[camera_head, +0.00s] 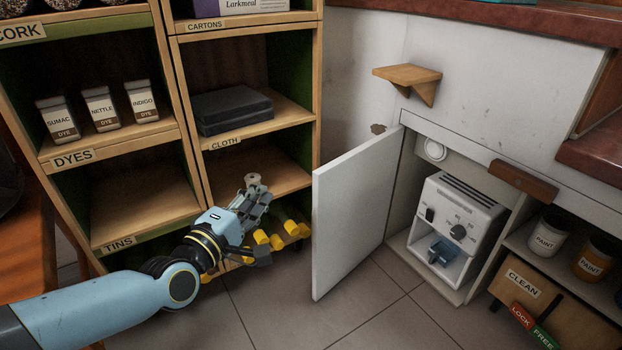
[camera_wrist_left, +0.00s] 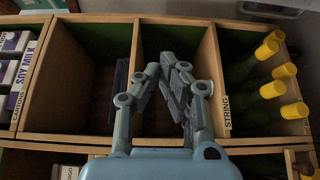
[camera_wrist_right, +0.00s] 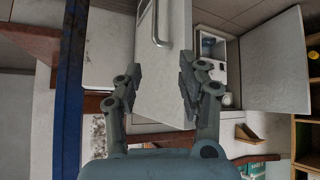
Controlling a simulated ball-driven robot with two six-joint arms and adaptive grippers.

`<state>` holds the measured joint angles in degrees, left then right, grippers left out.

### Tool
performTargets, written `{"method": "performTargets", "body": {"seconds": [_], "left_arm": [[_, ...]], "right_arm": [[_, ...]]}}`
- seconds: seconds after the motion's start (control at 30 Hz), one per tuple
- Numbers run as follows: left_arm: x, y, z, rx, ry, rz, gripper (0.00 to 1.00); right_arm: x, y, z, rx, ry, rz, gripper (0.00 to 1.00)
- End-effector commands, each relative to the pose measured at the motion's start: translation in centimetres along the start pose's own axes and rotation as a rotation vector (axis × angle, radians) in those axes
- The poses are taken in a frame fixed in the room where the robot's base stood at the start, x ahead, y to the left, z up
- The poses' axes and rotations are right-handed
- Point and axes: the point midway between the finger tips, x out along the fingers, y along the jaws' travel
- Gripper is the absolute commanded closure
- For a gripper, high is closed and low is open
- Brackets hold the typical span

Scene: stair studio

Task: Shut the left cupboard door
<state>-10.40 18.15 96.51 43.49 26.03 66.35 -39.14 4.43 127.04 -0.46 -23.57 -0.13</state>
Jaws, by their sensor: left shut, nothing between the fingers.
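The white cupboard door (camera_head: 352,215) stands wide open in the head view, swung out to the left of its cupboard. It also shows at the upper right of the right wrist view (camera_wrist_right: 272,62). My left gripper (camera_head: 258,186) is shut and empty, left of the door and apart from it, in front of the shelf unit. In the left wrist view its fingers (camera_wrist_left: 166,78) point at the shelf compartments. My right gripper (camera_wrist_right: 162,80) is open in the right wrist view, with a pale panel bearing a metal handle beyond its fingers. It is not in the head view.
A white appliance (camera_head: 458,228) stands inside the open cupboard. A small wooden ledge (camera_head: 406,74) juts out above the door. The wooden shelf unit (camera_head: 182,110) fills the left. Yellow-capped items (camera_head: 277,240) stick out beside my left gripper. Tiled floor (camera_head: 370,318) lies below the door.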

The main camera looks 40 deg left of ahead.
Motion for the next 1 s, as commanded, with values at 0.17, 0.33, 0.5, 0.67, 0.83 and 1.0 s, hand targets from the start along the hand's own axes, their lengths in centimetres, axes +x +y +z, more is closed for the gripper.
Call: {"method": "performTargets", "body": {"seconds": [0.17, 0.33, 0.5, 0.67, 0.83, 1.0], "left_arm": [[1.4, -0.1, 0.1, 0.002, -0.003, 0.009, 1.0], [4.1, -0.1, 0.1, 0.003, -0.003, 0.009, 1.0], [7.9, -0.2, 0.1, 0.004, -0.003, 0.008, 1.0], [10.7, -0.2, 0.3, 0.003, -0.004, 0.006, 1.0], [9.6, 0.0, 2.9, 0.001, -0.004, 0.006, 1.0], [9.2, 0.0, 3.8, 0.004, -0.004, 0.006, 1.0]], "right_arm": [[0.2, -0.1, 1.1, 0.0, 0.002, -0.001, 0.6], [0.4, -0.3, 1.8, -0.003, 0.063, 0.0, 0.6], [0.4, -0.5, 2.7, -0.008, 0.152, 0.0, 0.6], [0.0, -0.7, 3.2, -0.012, 0.233, -0.002, 0.6], [-0.1, -0.8, 2.8, -0.014, 0.265, -0.002, 0.6], [-0.2, -0.8, 2.2, -0.016, 0.292, -0.002, 0.6]]}}
